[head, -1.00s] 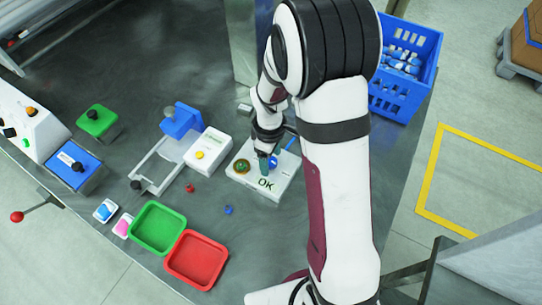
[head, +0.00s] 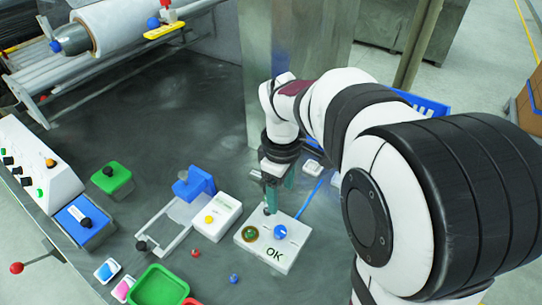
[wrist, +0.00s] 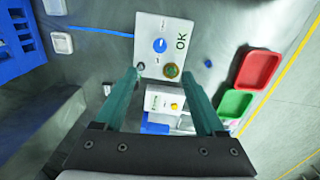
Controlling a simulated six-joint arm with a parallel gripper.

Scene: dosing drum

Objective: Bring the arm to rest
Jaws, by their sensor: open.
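My gripper (head: 277,193) is above the far edge of the white OK box (head: 289,262) in the head view. In the wrist view its two teal fingers (wrist: 165,92) stand wide apart with nothing held between them. The OK box, with a blue knob (wrist: 159,45) and a round green-and-amber button (wrist: 171,71), lies beyond the fingertips in the wrist view. I cannot tell from these views how far the fingertips are above the box. My arm reaches in from the right of the head view and hides part of the table.
A white device with a yellow button (head: 216,216) stands left of the OK box. The green tray (head: 159,289) and red tray (wrist: 258,69) are near the front edge. A blue crate (head: 425,103) is partly behind my arm. A metal column (head: 294,62) rises at the back.

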